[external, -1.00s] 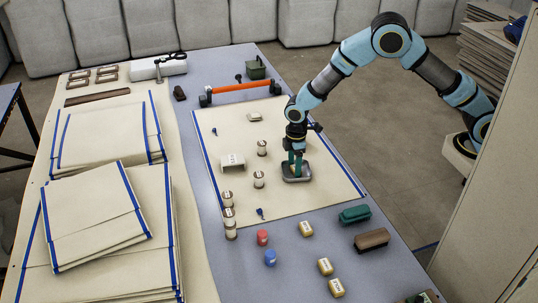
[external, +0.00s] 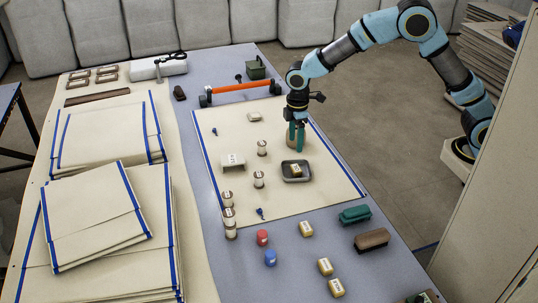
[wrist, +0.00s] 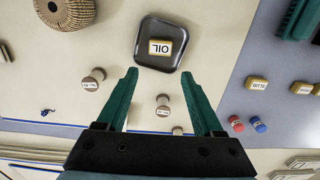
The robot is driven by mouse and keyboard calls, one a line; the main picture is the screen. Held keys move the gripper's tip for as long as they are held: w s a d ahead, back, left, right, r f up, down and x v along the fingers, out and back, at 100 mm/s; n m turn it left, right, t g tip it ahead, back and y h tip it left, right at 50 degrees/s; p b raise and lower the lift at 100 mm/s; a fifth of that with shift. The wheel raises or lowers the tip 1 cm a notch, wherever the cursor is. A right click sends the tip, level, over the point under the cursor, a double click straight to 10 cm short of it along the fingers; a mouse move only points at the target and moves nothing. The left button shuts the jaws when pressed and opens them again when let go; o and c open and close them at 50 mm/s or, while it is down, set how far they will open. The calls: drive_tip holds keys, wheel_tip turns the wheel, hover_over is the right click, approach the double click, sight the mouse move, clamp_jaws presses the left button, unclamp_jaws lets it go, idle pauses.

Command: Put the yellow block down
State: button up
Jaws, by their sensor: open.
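A yellow block (external: 296,171) with a white label lies in a small dark tray (external: 285,178) on the cream cloth (external: 330,190). In the wrist view the block's label (wrist: 160,47) reads OIL, and the tray (wrist: 143,56) lies beyond my fingertips. My gripper (external: 296,150) is above the cloth, behind the tray in the external view, with green fingers pointing down. In the wrist view its fingers (wrist: 162,72) are spread wide with nothing held between them. The block and gripper are apart.
Several labelled spools (external: 259,179) stand on the cloth left of the tray. A round woven item (external: 281,150) is partly hidden behind my fingers. More yellow blocks (external: 306,229), a red jar (external: 262,238) and a green brush (external: 355,214) lie near the front.

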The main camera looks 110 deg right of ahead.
drive_tip(key=s+a+r, duration=0.1)
drive_tip(key=s+a, duration=0.9)
drive_tip(key=a, duration=0.2)
drive_tip(key=s+a+r+m+t, duration=0.1)
drive_tip(key=s+a+r, duration=0.1)
drive_tip(key=s+a, duration=0.8)
drive_tip(key=a, duration=0.2)
drive_tip(key=shift+a+t, duration=0.3)
drive_tip(key=shift+a, duration=0.05)
drive_tip(key=shift+r, duration=0.15)
